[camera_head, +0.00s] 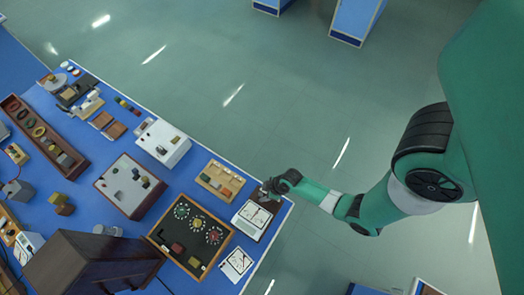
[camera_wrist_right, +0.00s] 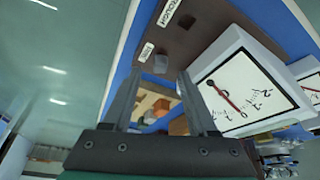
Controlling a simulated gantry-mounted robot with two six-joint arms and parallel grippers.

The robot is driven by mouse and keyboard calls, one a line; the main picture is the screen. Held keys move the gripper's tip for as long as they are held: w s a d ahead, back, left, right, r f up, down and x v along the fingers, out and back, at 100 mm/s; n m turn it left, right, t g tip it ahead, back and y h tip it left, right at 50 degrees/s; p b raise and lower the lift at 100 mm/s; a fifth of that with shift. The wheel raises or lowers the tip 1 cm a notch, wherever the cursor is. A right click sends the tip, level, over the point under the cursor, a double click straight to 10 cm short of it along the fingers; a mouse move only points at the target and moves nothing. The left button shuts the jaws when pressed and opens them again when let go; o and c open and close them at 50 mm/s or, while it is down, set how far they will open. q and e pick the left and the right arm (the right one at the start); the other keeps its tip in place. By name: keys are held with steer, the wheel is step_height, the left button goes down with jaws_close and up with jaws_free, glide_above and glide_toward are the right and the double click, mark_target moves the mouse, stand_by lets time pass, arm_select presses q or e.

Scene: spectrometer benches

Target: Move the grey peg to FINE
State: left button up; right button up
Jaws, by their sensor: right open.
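A brown panel (camera_wrist_right: 205,45) with a white dial box on it shows in the right wrist view. A grey peg (camera_wrist_right: 165,64) stands on the panel beside a small white label (camera_wrist_right: 146,52) that seems to read FINE. A label reading ROUGH (camera_wrist_right: 168,12) lies farther along, with a dark round spot (camera_wrist_right: 187,21) beside it. My right gripper (camera_wrist_right: 156,78) is open and empty, its fingertips just short of the peg. In the head view the right gripper (camera_head: 268,188) is over the dial instrument (camera_head: 252,219) and hides its peg area. My left gripper is out of view.
The white dial box (camera_wrist_right: 248,85) with a red needle stands close to the right finger. In the head view a wooden tray of blocks (camera_head: 219,180) and a black board with dials (camera_head: 190,235) lie to the left. The blue bench's edge is close by; open floor lies beyond.

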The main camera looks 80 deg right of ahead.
steer(key=p+v, duration=0.5)
steer(key=v, duration=0.4)
steer(key=shift+p, duration=0.4)
